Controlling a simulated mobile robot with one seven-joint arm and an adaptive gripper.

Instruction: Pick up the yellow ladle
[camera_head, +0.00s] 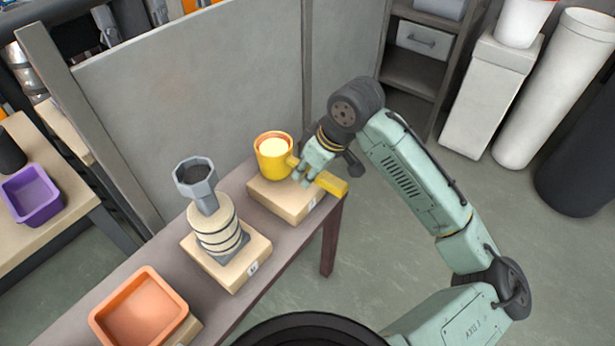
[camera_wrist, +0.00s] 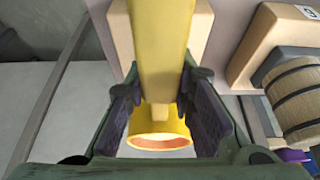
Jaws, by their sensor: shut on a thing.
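The yellow ladle (camera_head: 270,162) is at the right end of the narrow table, over a pale wooden block (camera_head: 283,203). Its round cup has an orange-brown rim and a pale inside. Its handle points right, past the block. My gripper (camera_head: 304,172) is shut on the handle near the cup. In the wrist view the handle of the ladle (camera_wrist: 160,60) runs between my two fingers (camera_wrist: 158,112), with the cup beyond them. I cannot tell whether the ladle touches the block.
A grey cup-topped stand with stacked pale rings (camera_head: 217,232) is on another block to the left. An orange tray (camera_head: 141,312) lies at the table's near left. A grey partition (camera_head: 200,95) rises behind the table. A purple bin (camera_head: 32,194) is on a separate table at far left.

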